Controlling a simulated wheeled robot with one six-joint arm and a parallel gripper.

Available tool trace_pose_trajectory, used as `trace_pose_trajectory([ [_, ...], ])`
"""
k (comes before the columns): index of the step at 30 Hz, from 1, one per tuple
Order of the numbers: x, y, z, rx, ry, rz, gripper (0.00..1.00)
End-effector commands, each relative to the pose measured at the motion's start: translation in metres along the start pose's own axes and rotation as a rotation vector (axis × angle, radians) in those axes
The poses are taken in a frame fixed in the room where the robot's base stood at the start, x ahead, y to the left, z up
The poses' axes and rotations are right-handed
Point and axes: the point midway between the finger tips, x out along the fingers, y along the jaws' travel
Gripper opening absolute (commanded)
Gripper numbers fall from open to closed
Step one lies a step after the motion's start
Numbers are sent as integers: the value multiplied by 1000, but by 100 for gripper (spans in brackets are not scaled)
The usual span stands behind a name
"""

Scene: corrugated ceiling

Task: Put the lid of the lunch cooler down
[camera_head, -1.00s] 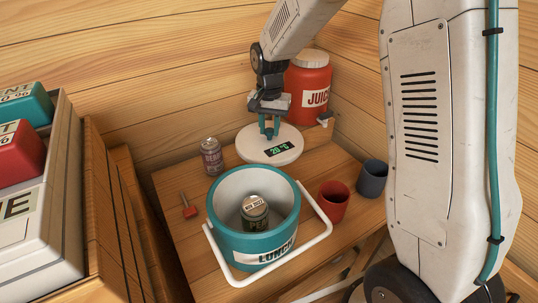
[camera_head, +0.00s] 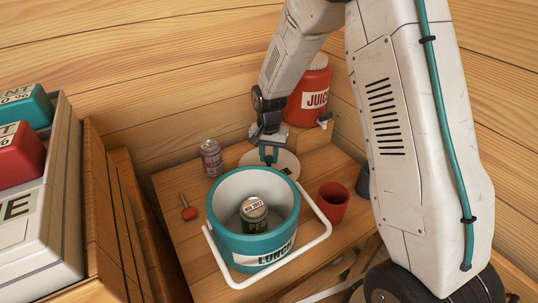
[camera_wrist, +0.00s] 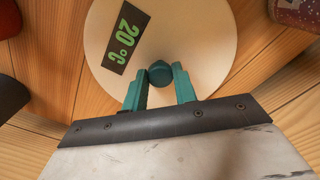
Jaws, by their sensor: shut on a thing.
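The lid (camera_head: 254,158) is a pale round disc with a dark 20°C display and a teal knob. My gripper (camera_head: 268,158) is shut on the knob (camera_wrist: 160,73), with a teal finger on either side of it. The lid is low over the table behind the lunch cooler, and the cooler's rim hides its near edge. I cannot tell whether it touches the table. The lunch cooler (camera_head: 232,241) is a teal tub, open at the top, with its white handle (camera_head: 318,238) folded down. A pea can (camera_head: 255,214) stands inside it.
A pink can (camera_head: 211,158) and a red-handled tool (camera_head: 189,208) are left of the lid on the table (camera_head: 185,240). A red cup (camera_head: 333,196) and a dark cup (camera_head: 363,180) stand to the right. A red juice jug (camera_head: 309,95) is behind.

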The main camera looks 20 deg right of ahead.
Motion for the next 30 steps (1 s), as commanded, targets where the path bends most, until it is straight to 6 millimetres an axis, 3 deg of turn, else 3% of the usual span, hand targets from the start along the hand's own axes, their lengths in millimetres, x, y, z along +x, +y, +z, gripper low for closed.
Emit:
trace_pose_trajectory([
  [2,3,0,0,0,-1,1,0],
  [3,2,0,0,0,0,0,36],
  [5,2,0,0,0,0,0,50],
  [17,-8,0,-1,0,2,-2,50],
  [30,-95,0,0,0,3,-2,50],
])
